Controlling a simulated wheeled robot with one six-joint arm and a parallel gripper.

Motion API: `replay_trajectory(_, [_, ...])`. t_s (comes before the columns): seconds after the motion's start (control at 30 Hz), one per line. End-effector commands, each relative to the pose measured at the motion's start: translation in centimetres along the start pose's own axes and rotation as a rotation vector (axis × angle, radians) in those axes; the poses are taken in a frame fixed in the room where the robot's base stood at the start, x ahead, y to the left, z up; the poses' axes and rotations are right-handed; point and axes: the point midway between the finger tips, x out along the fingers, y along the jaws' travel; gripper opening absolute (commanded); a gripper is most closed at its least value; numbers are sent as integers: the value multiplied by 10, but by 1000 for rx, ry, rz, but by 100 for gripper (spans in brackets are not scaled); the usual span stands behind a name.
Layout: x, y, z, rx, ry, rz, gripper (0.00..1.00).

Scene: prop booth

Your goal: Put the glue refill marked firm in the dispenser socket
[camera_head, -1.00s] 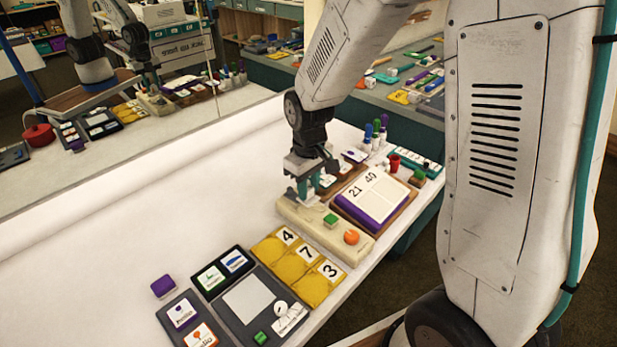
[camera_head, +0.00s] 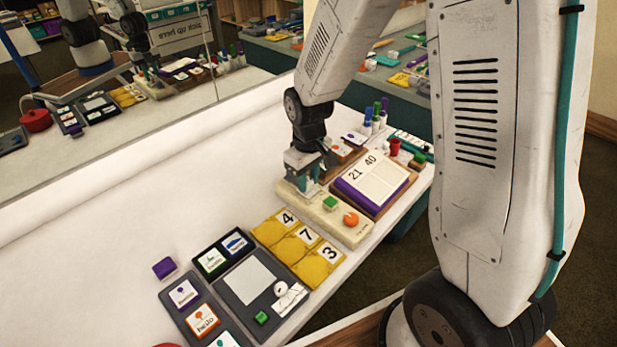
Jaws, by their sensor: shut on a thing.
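My gripper (camera_head: 303,187) points down at the left end of a long beige block (camera_head: 343,229) with a green button and an orange knob. The block may be the dispenser, but I cannot read any label on it. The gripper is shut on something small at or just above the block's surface. The fingers hide most of it, so I cannot see its marking or whether it sits in a socket. No label reading "firm" is legible. Several upright tubes with blue, green and purple caps (camera_head: 376,117) stand behind, at the table's far end.
A purple-edged calendar board (camera_head: 372,184) lies right of the block. Yellow number cards (camera_head: 318,264), a grey panel (camera_head: 237,284) and a purple block (camera_head: 164,267) lie nearer. A red cup (camera_head: 394,147) stands at the far right. The white table's left side is clear. A mirror is behind.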

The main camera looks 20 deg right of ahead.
Motion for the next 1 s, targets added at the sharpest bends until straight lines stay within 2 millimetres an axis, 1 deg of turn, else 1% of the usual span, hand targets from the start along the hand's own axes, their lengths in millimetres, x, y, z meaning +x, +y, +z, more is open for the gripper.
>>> replay_trajectory(0.47, [0,0,3,0,0,0,6])
replay_trajectory(0.5, [0,0,3,0,0,0,39])
replay_trajectory(0.53, [0,0,3,0,0,0,48])
replay_trajectory(0.57, [0,0,3,0,0,0,54])
replay_trajectory(0.87, [-2,0,3,0,1,0,54])
replay_trajectory(0.97, [-11,0,2,0,2,1,54])
replay_trajectory(1.0, [-17,0,2,0,4,1,54])
